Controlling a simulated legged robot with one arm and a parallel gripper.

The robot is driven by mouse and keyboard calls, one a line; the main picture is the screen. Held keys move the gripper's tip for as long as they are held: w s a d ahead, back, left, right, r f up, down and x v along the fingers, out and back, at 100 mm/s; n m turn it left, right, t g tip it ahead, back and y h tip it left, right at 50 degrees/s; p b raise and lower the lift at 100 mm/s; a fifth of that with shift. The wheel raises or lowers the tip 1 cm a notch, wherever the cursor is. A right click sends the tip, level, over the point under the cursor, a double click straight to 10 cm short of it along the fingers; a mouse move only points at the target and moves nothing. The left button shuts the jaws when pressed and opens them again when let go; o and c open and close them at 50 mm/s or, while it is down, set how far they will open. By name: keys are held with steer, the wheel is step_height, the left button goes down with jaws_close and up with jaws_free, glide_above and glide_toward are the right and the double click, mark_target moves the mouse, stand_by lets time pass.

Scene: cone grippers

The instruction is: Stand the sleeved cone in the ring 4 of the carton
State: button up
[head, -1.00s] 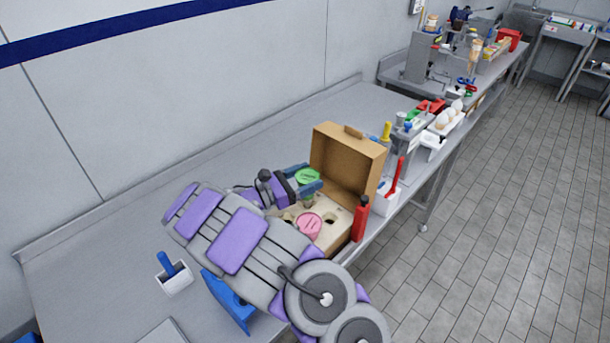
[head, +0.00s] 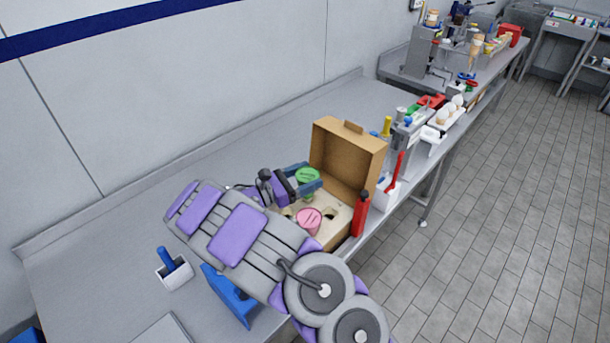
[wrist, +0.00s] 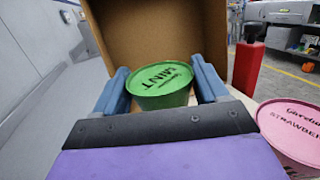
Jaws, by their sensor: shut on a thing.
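The carton has a pale insert (head: 338,217) with round holes. A pink-topped strawberry cone (head: 309,221) stands in the insert, nearer the front. The held cone's lower part is mostly hidden, so I cannot tell whether its tip is inside a ring. No ring numbers are readable.
A red bottle (head: 360,215) stands close against the carton's right side. A white holder (head: 385,194) with a red-handled tool is just beyond. A white cup (head: 174,274) with a blue handle stands left.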

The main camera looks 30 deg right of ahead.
steer(key=shift+f, duration=1.5)
steer(key=o, duration=1.2)
steer(key=shift+r, duration=0.1)
